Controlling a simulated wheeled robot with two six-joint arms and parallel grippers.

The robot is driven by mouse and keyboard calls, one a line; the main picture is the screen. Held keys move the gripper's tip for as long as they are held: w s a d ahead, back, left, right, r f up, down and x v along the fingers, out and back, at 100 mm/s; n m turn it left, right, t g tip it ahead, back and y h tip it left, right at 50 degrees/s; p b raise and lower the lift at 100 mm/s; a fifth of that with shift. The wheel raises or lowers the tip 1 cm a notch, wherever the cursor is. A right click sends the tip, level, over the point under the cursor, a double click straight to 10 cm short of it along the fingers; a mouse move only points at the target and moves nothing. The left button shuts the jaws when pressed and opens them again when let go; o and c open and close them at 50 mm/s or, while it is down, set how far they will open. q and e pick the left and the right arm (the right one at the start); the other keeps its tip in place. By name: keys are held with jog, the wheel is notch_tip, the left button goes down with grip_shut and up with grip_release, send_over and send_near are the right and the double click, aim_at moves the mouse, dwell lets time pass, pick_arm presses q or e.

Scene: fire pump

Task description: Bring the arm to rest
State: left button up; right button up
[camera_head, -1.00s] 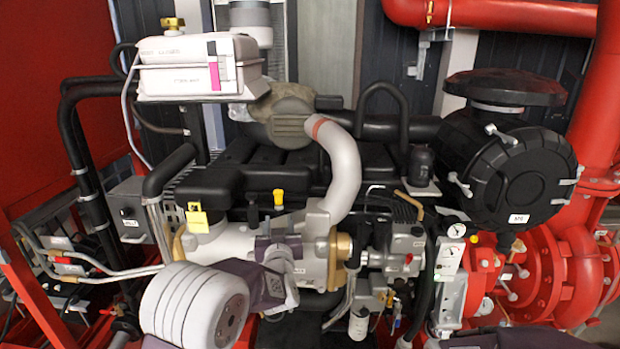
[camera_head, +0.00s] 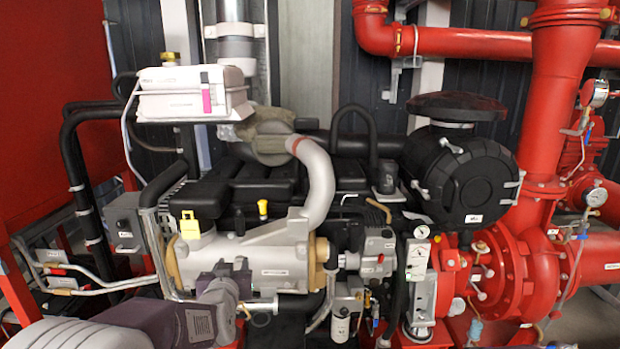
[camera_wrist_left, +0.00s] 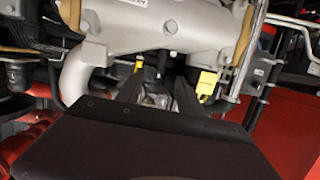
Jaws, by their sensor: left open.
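My left arm enters from the bottom left of the head view, with its purple-grey wrist in front of the engine. My left gripper (camera_head: 238,274) is near the lower front of the grey engine housing (camera_head: 270,262); its fingers are hard to make out there. In the left wrist view two dark fingers (camera_wrist_left: 158,92) stand apart with nothing held between them. The same grey housing (camera_wrist_left: 160,32) lies beyond them. Contact with it cannot be told. My right gripper is not in view.
A yellow tag (camera_head: 190,225) and a yellow knob (camera_head: 263,208) sit on the engine. A grey pipe (camera_head: 320,180) curves over it. A white tank (camera_head: 185,95) is at upper left, a black air filter (camera_head: 465,180) at right. Red pipes (camera_head: 545,110) fill the right side.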

pick_arm(q)
jog(key=s+f+g, duration=0.4)
jog(key=s+f, duration=0.2)
jog(key=s, duration=0.3)
jog(key=s+f+g+h, duration=0.1)
jog(key=s+f+g, duration=0.4)
jog(key=s, duration=0.5)
jog(key=s+d+f+m+g+h, duration=0.1)
jog(key=s+f+g, duration=0.3)
jog(key=s+f, duration=0.5)
jog(key=shift+s+g, duration=0.4)
jog(key=shift+s, duration=0.2)
jog(key=shift+d+f, duration=0.1)
